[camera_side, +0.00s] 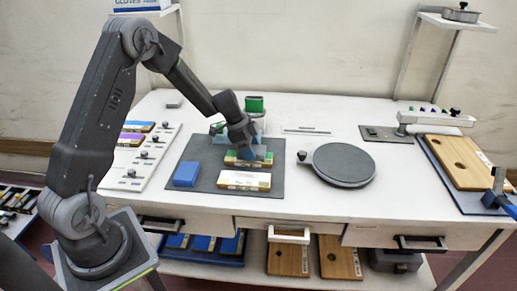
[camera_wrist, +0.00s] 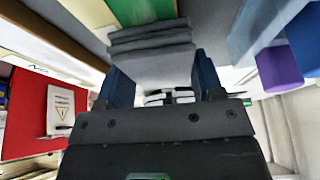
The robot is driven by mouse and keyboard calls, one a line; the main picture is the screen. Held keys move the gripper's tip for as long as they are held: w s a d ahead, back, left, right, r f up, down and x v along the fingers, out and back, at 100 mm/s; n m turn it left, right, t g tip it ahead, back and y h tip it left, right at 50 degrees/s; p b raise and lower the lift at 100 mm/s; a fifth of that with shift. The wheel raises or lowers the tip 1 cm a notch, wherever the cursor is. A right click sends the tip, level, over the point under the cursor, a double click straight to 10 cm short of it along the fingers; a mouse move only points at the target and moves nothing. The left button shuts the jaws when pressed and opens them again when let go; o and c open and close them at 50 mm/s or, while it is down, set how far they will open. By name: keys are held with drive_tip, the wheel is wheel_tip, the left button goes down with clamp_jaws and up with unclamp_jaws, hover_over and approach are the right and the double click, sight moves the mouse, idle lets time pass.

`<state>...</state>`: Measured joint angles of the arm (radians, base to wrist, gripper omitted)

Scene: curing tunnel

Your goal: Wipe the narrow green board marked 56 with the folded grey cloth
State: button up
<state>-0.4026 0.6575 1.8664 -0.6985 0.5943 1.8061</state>
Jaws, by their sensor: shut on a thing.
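My gripper (camera_side: 250,151) is shut on the folded grey cloth (camera_wrist: 150,42), which shows as stacked grey layers between the blue fingers (camera_wrist: 161,70) in the wrist view. In the side view the fingers hide most of the cloth. A narrow green board (camera_side: 232,157) with a tan front edge lies on the dark grey mat, directly under my gripper. Its green face (camera_wrist: 140,10) also shows just beyond the cloth in the wrist view. The number on it is not readable. Whether the cloth touches the board I cannot tell.
A cream board (camera_side: 245,180) lies in front of the green one, and a blue block (camera_side: 186,174) at the left of the mat (camera_side: 210,179). A round dark plate (camera_side: 344,164) stands to the right. A green block (camera_side: 254,104) stands behind. The table's front middle is clear.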

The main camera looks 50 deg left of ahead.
sight(231, 154)
drive_tip(key=shift+s+a, duration=2.15)
drive_tip(key=shift+s, duration=0.05)
wheel_tip(231, 154, up, 8)
